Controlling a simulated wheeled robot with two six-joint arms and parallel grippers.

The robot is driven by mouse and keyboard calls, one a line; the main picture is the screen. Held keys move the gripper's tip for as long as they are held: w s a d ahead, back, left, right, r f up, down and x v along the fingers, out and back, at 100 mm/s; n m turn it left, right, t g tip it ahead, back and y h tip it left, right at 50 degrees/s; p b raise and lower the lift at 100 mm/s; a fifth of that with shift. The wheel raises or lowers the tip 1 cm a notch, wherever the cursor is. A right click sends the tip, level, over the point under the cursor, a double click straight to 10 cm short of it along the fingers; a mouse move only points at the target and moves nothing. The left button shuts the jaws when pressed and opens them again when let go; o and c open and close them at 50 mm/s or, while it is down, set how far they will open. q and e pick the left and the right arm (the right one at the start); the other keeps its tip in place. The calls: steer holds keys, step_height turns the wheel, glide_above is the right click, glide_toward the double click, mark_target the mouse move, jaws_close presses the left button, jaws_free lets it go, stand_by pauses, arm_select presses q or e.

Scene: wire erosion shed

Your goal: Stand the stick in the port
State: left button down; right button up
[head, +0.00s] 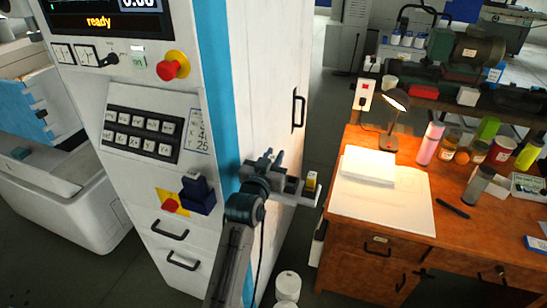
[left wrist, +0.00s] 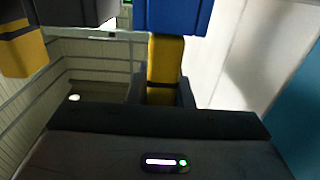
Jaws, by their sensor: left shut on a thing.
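My left gripper (head: 303,188) is beside the white side of the machine and is shut on the stick (head: 311,182), which looks yellow with a dark part. In the left wrist view a yellow length of what looks like the stick (left wrist: 166,60) stands between dark finger parts. A blue block (left wrist: 174,15) is above it; I cannot tell whether they are joined. A dark blue block (head: 198,195) is on the machine's front panel, apart from my gripper. I cannot make out the port for certain. My right gripper is out of view.
The machine's front (head: 150,90) has a keypad, a red stop button (head: 174,66) and drawer handles. A wooden desk (head: 355,255) at the right holds a lamp (head: 393,110), paper (head: 385,205) and several bottles. Floor shows between machine and desk.

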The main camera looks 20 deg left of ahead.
arm_select(q)
steer(key=shift+f, duration=0.55)
steer(key=c, duration=1.3)
jaws_free()
steer(key=shift+r, duration=0.1)
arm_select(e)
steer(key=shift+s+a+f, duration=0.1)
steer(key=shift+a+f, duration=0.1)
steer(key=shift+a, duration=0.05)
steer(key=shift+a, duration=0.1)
arm_select(q)
steer(key=shift+r, duration=0.15)
steer(key=s+b, duration=0.3)
steer(key=s, duration=0.9)
steer(key=shift+a+r, duration=0.15)
steer(key=shift+r, duration=0.3)
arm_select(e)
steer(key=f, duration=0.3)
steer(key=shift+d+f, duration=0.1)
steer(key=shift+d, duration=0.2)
arm_select(q)
steer(key=shift+f, duration=0.1)
